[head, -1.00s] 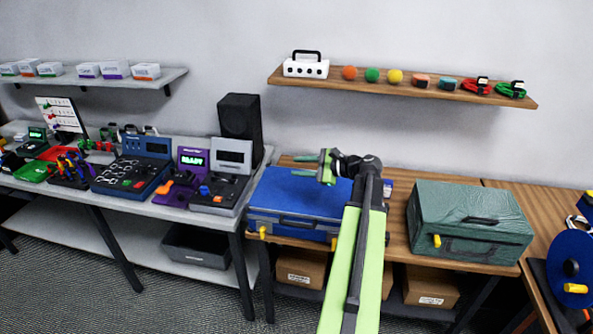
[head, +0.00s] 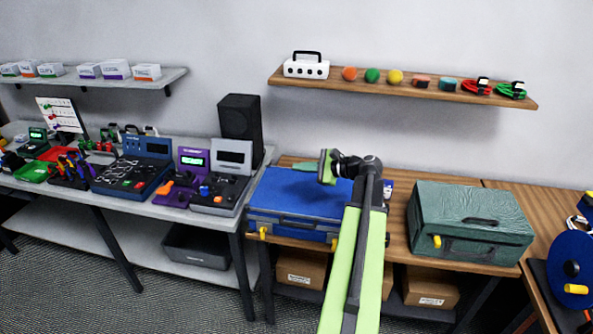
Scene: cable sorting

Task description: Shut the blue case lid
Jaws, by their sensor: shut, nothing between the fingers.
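The blue case (head: 285,228) sits on the wooden bench left of my arm. Its blue lid (head: 290,192) lies flat over the body and looks lowered. My arm hides the lid's right part, and I cannot tell whether it is latched. Yellow latches show on the case front, one at the left (head: 263,232) and one beside my arm (head: 334,243). My gripper (head: 325,166) is shut and empty, with green fingers, over the back right part of the lid. I cannot tell whether it touches the lid.
A closed green case (head: 470,222) stands right of my arm. A black speaker (head: 240,118) and grey bench (head: 217,215) with devices lie to the left. A wooden shelf (head: 400,88) with small items hangs above.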

